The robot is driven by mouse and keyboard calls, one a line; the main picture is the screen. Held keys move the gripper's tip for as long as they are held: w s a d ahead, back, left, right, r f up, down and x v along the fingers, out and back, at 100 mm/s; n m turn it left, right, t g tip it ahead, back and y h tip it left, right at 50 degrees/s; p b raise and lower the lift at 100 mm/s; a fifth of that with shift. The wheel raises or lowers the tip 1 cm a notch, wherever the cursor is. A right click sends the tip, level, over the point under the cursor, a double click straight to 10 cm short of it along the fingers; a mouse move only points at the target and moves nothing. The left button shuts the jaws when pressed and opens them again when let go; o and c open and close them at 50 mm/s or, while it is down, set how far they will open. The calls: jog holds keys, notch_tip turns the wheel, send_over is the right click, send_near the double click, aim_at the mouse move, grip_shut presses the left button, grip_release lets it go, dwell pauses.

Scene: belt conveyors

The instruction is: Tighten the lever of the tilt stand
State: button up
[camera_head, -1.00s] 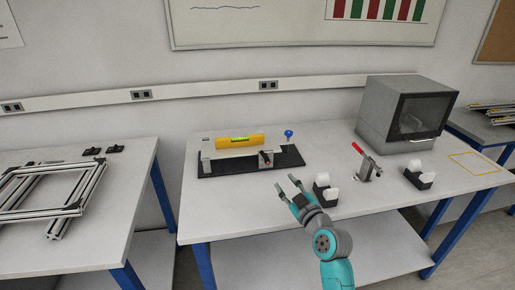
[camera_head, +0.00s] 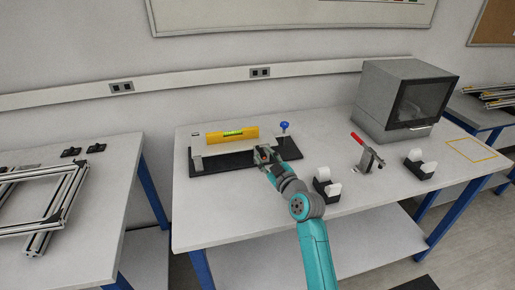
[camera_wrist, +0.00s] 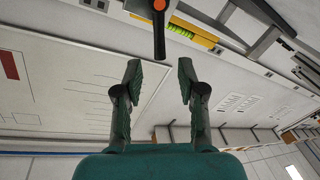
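The tilt stand has a black base (camera_head: 291,148) and stands at the left part of the bench. A yellow spirit level (camera_head: 222,136) lies along its top; the level also shows in the wrist view (camera_wrist: 192,36). The stand's lever (camera_wrist: 160,32) is a black handle with an orange-centred pivot at the top of the wrist view. My gripper (camera_head: 262,153) is at the stand's front right side and mostly hides the lever in the head view. In the wrist view my gripper (camera_wrist: 160,68) is open and empty, with the lever's free end just beyond and between the fingertips, touching neither.
A blue ball knob (camera_head: 284,126) rises from the base's back right. A red-handled clamp (camera_head: 367,154) and two black holders with white rolls (camera_head: 327,184) (camera_head: 420,165) stand to the right. A grey box machine (camera_head: 405,95) is at the back right.

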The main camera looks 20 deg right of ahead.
aim_at(259, 149)
jog(key=x, duration=0.5)
jog(key=shift+w, duration=0.35)
grip_shut()
